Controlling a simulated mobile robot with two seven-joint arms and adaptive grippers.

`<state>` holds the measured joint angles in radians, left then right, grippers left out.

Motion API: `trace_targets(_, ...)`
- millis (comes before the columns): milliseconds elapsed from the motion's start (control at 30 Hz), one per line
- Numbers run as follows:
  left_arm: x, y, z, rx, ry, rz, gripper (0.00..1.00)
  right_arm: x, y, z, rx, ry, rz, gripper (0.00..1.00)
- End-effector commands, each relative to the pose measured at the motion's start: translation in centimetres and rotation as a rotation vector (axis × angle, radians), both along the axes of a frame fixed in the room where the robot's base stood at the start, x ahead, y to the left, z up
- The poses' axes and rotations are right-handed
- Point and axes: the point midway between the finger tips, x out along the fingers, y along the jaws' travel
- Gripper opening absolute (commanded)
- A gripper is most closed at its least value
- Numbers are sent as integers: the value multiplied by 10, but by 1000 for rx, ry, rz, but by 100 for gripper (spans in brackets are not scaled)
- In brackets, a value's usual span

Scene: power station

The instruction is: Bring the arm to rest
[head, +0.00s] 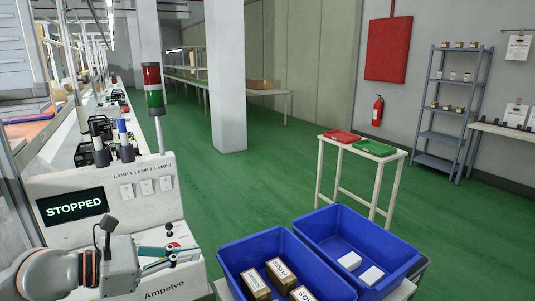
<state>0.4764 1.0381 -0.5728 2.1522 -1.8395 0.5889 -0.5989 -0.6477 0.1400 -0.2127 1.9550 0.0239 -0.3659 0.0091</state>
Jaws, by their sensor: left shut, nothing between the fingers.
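My left arm comes in at the lower left. Its gripper (168,255), with teal fingers, is shut and empty. It is in front of the white control panel (150,205), near a small dark knob (169,230). I cannot tell whether the fingers touch the panel. The panel's screen (72,206) reads STOPPED. Three switches (146,187) sit under the labels LAMP 1, LAMP 2 and LAMP 3. A red and green signal tower (153,90) stands behind the panel. My right gripper is not in view.
A blue crate (236,257) holds labelled brown boxes (281,273). Another blue crate (388,238) to its right holds white boxes (349,261). A small table (377,184) carries a red tray (342,136) and a green tray (375,148). The green floor beyond is clear.

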Motion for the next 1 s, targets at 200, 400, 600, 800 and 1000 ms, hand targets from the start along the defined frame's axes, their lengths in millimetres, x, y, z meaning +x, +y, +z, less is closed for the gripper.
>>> trace_targets(200, -22, -41, 68, -690, 120, 75, 0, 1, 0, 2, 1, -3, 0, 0)
trace_targets(400, -11, 18, 82, -1269, 281, 339, 0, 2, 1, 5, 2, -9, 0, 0)
trace_targets(600, -14, 108, 7, -1742, 470, 771, 0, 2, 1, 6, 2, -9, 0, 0)
trace_targets(800, -62, 168, -105, -2013, 630, 1253, 0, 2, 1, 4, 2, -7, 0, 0)
trace_targets(1000, -118, 186, -176, -2100, 725, 1588, 0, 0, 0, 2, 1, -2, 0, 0)
